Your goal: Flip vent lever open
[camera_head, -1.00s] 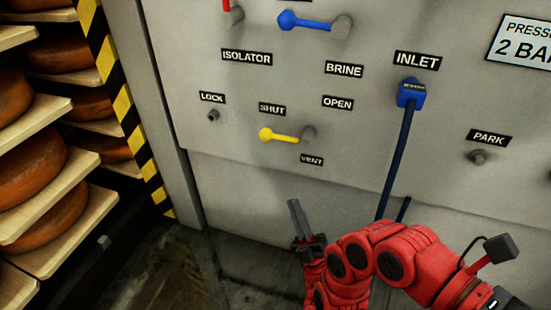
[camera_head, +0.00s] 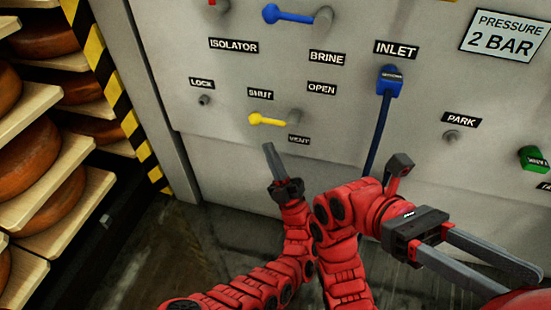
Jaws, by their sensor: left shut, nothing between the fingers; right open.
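The yellow vent lever (camera_head: 270,121) is on the grey panel, above the VENT label (camera_head: 299,139). Its knob end points left, below the SHUT label (camera_head: 260,94); its grey pivot is at the right, below the OPEN label (camera_head: 321,88). My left gripper (camera_head: 270,150) is shut and empty, its fingertips pointing up just below the lever in the picture. I see a gap between them; depth is hard to judge. My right gripper (camera_head: 492,262) is open at the lower right, away from the lever, its fingers pointing right.
Above is a blue brine lever (camera_head: 288,15). A blue INLET plug (camera_head: 389,82) has a cable hanging down right of the vent lever. A lock peg (camera_head: 204,100), a park peg (camera_head: 452,135) and a green plug (camera_head: 532,158) are on the panel. Cheese shelves (camera_head: 30,215) stand left.

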